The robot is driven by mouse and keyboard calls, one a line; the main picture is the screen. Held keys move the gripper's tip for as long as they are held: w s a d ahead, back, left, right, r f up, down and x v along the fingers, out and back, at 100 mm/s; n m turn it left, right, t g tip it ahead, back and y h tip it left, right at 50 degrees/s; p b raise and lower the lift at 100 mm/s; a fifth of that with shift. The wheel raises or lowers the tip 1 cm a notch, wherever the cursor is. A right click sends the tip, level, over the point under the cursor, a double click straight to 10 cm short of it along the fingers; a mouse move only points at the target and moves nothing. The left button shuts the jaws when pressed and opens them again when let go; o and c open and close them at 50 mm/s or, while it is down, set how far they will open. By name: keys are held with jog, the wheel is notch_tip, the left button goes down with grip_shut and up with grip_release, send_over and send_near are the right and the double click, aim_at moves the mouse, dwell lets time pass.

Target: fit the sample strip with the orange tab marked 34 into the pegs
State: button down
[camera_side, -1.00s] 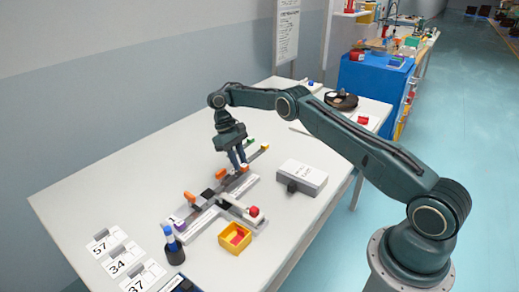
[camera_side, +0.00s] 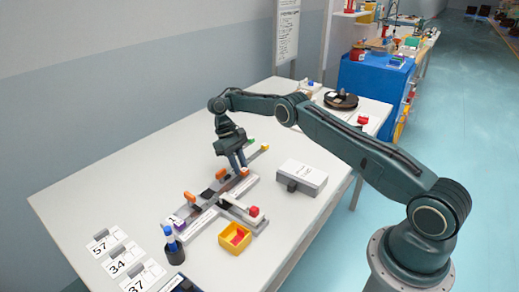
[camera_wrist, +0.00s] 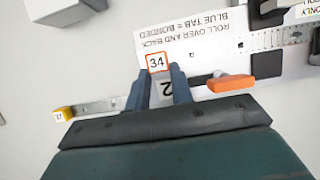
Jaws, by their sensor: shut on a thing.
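My gripper (camera_wrist: 160,80) is shut, with its two fingers close around the orange-edged tab marked 34 (camera_wrist: 157,62) in the wrist view. The tab's number faces up. In the side view my gripper (camera_side: 240,166) points down, low over the grey station, with the orange tab (camera_side: 245,172) at its fingertips. The strip behind the tab is hard to separate from the white printed plate (camera_wrist: 205,38) under it. Small dark spots on that plate may be pegs; I cannot tell whether the strip touches them.
A grey-white box (camera_side: 302,178), a yellow bin (camera_side: 235,238) and a dark holder with a blue-topped item (camera_side: 173,250) stand nearby.

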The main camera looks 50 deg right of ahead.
jog(key=shift+f, duration=0.2)
jog(key=c, duration=1.1)
grip_release()
jog(key=shift+c, duration=0.2)
jog(key=shift+w+r, duration=0.1)
jog(key=shift+r, duration=0.05)
jog(key=v, duration=1.1)
jog(key=shift+r, duration=0.25)
jog(key=shift+w, duration=0.15)
